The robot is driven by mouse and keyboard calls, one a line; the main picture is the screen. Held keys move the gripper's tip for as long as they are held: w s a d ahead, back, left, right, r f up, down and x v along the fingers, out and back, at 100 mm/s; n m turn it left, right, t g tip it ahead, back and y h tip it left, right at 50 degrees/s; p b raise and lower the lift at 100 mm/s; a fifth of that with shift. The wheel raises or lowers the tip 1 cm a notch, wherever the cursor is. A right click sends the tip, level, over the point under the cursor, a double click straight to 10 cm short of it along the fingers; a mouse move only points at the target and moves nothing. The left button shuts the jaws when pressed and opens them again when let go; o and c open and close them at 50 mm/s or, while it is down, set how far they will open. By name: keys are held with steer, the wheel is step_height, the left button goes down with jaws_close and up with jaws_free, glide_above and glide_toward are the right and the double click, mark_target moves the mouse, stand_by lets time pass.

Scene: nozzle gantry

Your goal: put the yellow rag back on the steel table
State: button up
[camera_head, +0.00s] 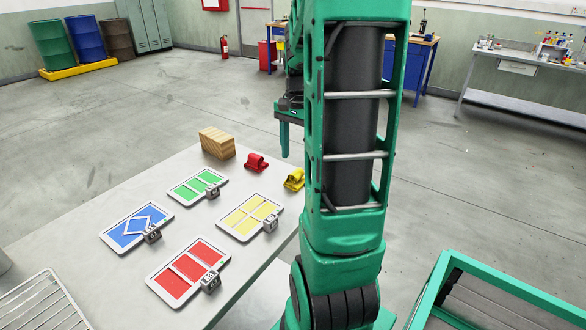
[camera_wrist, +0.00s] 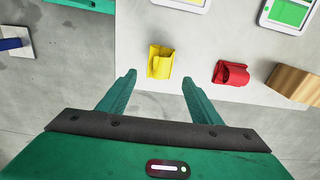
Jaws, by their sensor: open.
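The yellow rag (camera_head: 294,179) lies folded on the right edge of the grey steel table (camera_head: 100,201), beside the red rag (camera_head: 256,162). In the wrist view the yellow rag (camera_wrist: 160,62) lies on the tabletop near its edge, ahead of and between my open fingers. My gripper (camera_wrist: 158,82) is open and empty, apart from the rag. In the head view one green finger of my gripper (camera_head: 285,138) shows past the table's far right edge; the rest is hidden behind my arm. The red rag (camera_wrist: 231,73) is right of the yellow one in the wrist view.
A wooden block (camera_head: 217,143) stands near the table's far edge. Blue, green, yellow and red framed panels with small grey tagged blocks cover the table's middle. A wire rack (camera_head: 45,305) is at the near left. Open floor lies beyond the table.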

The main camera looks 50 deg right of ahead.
mark_target(297, 170)
step_height(297, 170, up, 5)
steer(key=s+a+f+n, duration=0.4)
steer(key=s+a+n, duration=0.6)
steer(key=s+a, duration=0.4)
steer(key=a, duration=0.4)
steer(key=shift+f+n, duration=0.2)
steer(key=shift+n, duration=0.2)
steer(key=shift+w, duration=0.1)
